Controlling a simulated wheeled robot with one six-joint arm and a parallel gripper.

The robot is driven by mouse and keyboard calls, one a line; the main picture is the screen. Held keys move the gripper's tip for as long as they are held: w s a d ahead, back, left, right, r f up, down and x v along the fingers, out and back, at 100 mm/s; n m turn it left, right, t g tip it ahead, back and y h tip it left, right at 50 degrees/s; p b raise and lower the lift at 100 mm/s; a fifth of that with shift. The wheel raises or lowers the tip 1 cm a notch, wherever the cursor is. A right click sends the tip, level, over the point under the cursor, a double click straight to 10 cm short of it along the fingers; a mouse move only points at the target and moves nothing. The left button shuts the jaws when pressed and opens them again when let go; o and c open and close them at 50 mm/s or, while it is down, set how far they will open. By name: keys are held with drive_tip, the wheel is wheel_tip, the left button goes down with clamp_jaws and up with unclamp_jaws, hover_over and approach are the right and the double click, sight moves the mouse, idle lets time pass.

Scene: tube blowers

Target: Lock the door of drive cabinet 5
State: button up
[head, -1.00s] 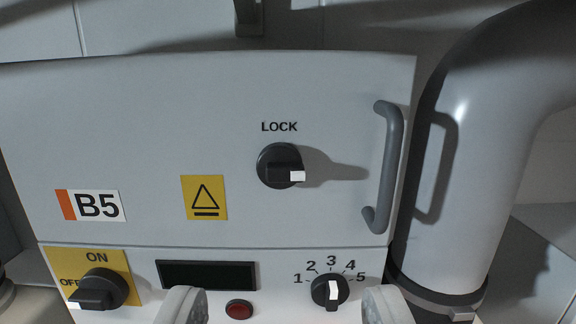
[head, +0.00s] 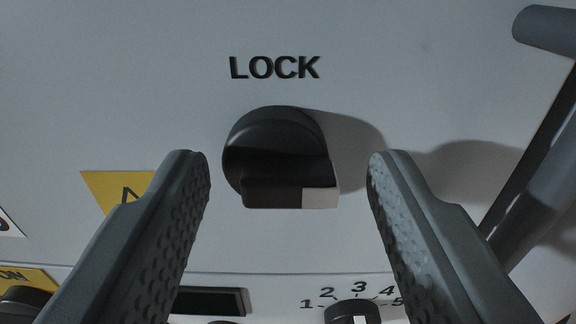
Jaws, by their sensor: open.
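The LOCK knob (head: 275,160) is a round black knob on the pale grey door (head: 430,100) of the cabinet, below the word LOCK. Its grip bar lies level, with the white end pointing right. The earlier head view shows the label B5 on this door. My gripper (head: 288,165) is open, with one dark, dimpled finger on each side of the knob. Gaps show between both fingers and the knob, so neither appears to touch it. How far the fingertips are from the door face is hard to tell.
A grey door handle (head: 545,190) stands out at the right. Below the door are a numbered selector knob (head: 352,312), a dark display (head: 212,301) and the ON/OFF switch (head: 22,303) at lower left. A yellow warning label (head: 110,187) is partly behind the left finger.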

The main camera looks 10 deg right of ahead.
drive_tip(key=c, duration=1)
drive_tip(key=shift+n, duration=0.5)
drive_tip(key=n, duration=0.3)
drive_tip(key=shift+a+r+n, duration=0.1)
drive_tip(key=shift+n, duration=0.3)
drive_tip(key=n, duration=0.4)
drive_tip(key=shift+a+n, duration=0.1)
drive_tip(key=shift+n, duration=0.2)
drive_tip(key=n, duration=0.4)
drive_tip(key=shift+a, duration=0.1)
drive_tip(key=shift+w+a+n, duration=0.1)
drive_tip(key=shift+n, duration=2.1)
